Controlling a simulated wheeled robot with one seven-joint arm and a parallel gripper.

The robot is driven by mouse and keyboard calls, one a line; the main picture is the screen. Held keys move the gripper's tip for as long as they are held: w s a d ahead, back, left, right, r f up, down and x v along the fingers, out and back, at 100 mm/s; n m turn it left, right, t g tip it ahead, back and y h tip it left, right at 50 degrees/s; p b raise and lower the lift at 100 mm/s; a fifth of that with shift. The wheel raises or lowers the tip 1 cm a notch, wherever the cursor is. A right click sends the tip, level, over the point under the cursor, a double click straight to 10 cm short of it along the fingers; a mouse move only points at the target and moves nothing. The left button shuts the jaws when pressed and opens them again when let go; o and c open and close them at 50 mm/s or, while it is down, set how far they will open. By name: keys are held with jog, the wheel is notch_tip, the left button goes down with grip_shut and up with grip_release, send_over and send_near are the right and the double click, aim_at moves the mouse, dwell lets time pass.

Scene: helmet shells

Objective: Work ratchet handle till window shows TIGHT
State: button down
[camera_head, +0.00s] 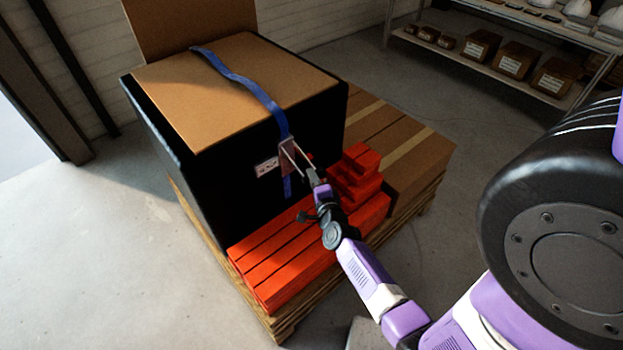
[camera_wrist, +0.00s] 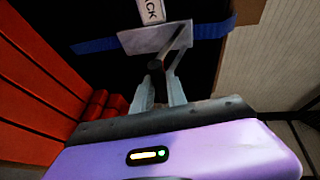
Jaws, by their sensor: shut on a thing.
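A blue strap (camera_head: 240,78) runs over the large black crate (camera_head: 200,185) and down its front face to a grey metal ratchet (camera_head: 287,148). The ratchet also shows in the wrist view (camera_wrist: 140,40), with its handle (camera_wrist: 182,42) standing out from the plate. My gripper (camera_head: 306,168) is at the ratchet, its two fingers shut on the handle, as the wrist view shows (camera_wrist: 160,78). A white window label (camera_head: 266,166) sits just left of the ratchet.
Orange-red slats (camera_head: 285,255) and stacked red blocks (camera_head: 355,172) lie in front of and right of the crate on a wooden pallet (camera_head: 285,322). Cardboard boxes (camera_head: 410,150) stand at the right. A shelf (camera_head: 490,70) is at the back right. Floor at left is clear.

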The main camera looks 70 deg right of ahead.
jog(key=shift+w+d+r, duration=0.1)
jog(key=shift+w+r, duration=0.3)
jog(key=shift+r, duration=0.4)
jog(key=c, duration=1.3)
grip_release()
jog(key=shift+f, duration=0.15)
jog(key=shift+s+f, duration=0.1)
jog(key=v, duration=0.7)
jog(key=shift+s+a+p, duration=0.3)
jog(key=shift+p, duration=0.1)
